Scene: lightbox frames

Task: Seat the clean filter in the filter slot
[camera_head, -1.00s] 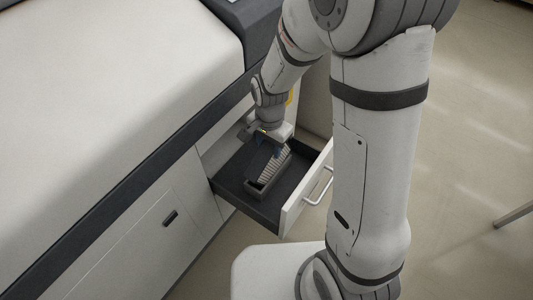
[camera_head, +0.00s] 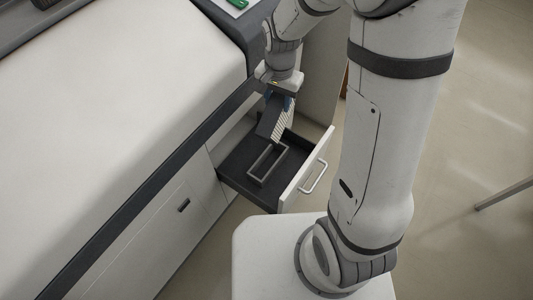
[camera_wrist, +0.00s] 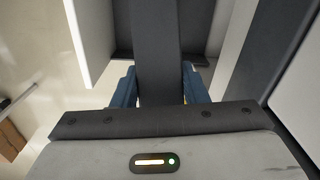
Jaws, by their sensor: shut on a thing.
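My gripper (camera_head: 278,96) is shut on a filter (camera_head: 270,124) with a dark grey body and pale pleats along one side. The filter hangs slightly tilted above the open drawer (camera_head: 308,172). In the wrist view, the blue fingers of my gripper (camera_wrist: 158,90) sit on both sides of the dark filter body (camera_wrist: 156,45). A grey rectangular holder (camera_head: 274,168) on the drawer floor is empty. I cannot tell whether this holder is the filter slot. The filter's lower end is clear of it, toward the back of the drawer.
The drawer has dark walls and a white front with a bar handle (camera_head: 314,178). A white cabinet (camera_head: 150,235) with a pale top is on the left. A green item (camera_head: 238,3) lies on a white surface at the top. Open floor is on the right.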

